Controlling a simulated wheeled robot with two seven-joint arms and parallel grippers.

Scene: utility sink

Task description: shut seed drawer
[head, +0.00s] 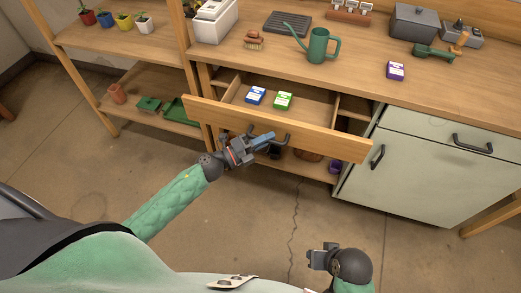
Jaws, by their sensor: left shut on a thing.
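The wooden seed drawer (330,139) is pulled out from under the bench top. A blue seed packet (255,95) and a green seed packet (283,100) lie inside it. My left gripper (266,139) is at the front of the drawer, shut on its dark handle (284,141); the gripper hides part of the handle. My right gripper (320,257) is low at the bottom of the view, well apart from the drawer. Whether its fingers are open or shut is not clear.
A pale cabinet (430,160) stands right of the drawer. Shelves with pots (124,20) stand left. The floor in front is clear.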

